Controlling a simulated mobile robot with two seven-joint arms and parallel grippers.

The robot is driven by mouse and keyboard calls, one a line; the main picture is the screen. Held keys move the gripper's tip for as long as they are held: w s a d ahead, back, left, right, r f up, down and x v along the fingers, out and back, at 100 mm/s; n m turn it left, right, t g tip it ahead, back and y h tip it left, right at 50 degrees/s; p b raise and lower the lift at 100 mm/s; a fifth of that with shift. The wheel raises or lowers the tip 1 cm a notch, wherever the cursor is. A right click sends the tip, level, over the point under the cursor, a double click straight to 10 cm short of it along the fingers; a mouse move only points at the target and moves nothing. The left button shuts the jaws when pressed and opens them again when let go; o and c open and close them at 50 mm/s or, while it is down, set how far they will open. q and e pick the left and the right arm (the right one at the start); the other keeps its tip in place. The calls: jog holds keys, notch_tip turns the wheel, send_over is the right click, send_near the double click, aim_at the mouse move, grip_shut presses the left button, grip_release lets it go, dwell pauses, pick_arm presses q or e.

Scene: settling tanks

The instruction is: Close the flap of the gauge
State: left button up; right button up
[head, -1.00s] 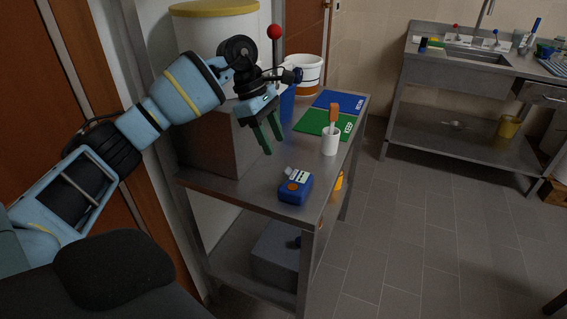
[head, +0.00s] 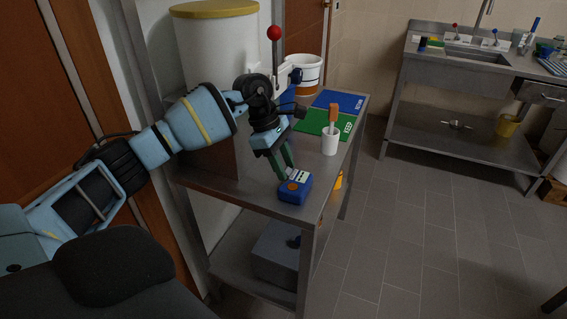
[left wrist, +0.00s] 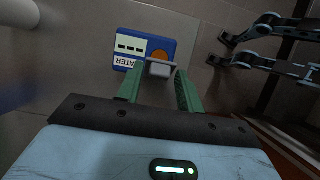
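The gauge (head: 295,188) is a small blue box with an orange round spot and a pale label, on the near part of the steel table. In the left wrist view the gauge (left wrist: 166,46) shows a label reading "ATER", upside down. Its grey flap (left wrist: 159,69) sticks out from the box's edge, beside the orange spot. My left gripper (head: 284,170) points down at the gauge from behind. In the left wrist view its green fingers are apart, with the flap in the gap between the fingertips; contact cannot be told.
On the steel table (head: 238,188), a white cup (head: 330,143) with an orange-handled tool stands behind the gauge. Green (head: 318,124) and blue (head: 341,101) mats lie farther back. A red-knobbed lever (head: 274,33) rises near my left arm. The table front right of the gauge is clear.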

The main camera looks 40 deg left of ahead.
pick_arm(q)
grip_shut()
jog(key=shift+d, duration=0.1)
pick_arm(e)
jog(key=shift+r, duration=0.1)
